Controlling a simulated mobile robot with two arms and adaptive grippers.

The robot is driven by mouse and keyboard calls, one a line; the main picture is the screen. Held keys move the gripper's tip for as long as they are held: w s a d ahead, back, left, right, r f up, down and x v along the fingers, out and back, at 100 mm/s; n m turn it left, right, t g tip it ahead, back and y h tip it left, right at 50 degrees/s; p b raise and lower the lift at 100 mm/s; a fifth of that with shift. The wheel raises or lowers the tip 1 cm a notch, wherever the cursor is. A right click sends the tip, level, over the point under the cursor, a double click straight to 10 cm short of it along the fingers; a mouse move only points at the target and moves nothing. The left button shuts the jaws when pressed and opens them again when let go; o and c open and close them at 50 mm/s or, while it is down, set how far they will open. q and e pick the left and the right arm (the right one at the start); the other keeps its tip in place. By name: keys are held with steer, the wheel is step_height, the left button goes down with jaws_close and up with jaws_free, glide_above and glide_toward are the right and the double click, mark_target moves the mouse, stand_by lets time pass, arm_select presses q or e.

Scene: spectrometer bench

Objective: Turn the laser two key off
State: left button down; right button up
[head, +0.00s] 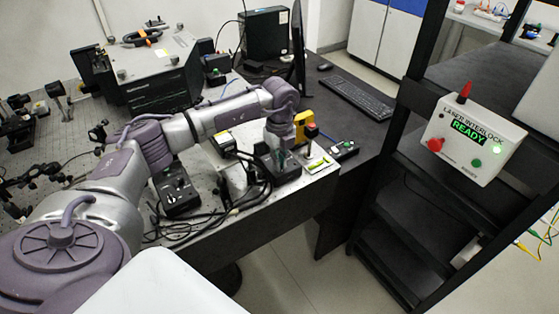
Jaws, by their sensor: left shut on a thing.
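My left arm reaches in from the left across the bench, and its wrist points down. My left gripper (281,150) is at a black control box (284,171) near the bench's front right part. Its fingers are small and dark here; they are shut on what appears to be the key on that box, which they mostly hide. I cannot read a label on the box or tell the key's angle. Another black control box (178,194) with small knobs stands to the left, close to my forearm. My right gripper is not in view.
Dark cables (215,215) lie looped at the bench's front edge. A yellow block (302,119) stands beside the gripper. A laser interlock box (470,140) reading READY is mounted on the black rack at right. A keyboard (357,97) lies at the back right.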

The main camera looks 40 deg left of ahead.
arm_select(q)
steer(key=shift+w+a+r, duration=0.1)
steer(key=shift+r, duration=0.05)
steer(key=c, duration=1.3)
jaws_free()
step_height(320, 180, up, 12)
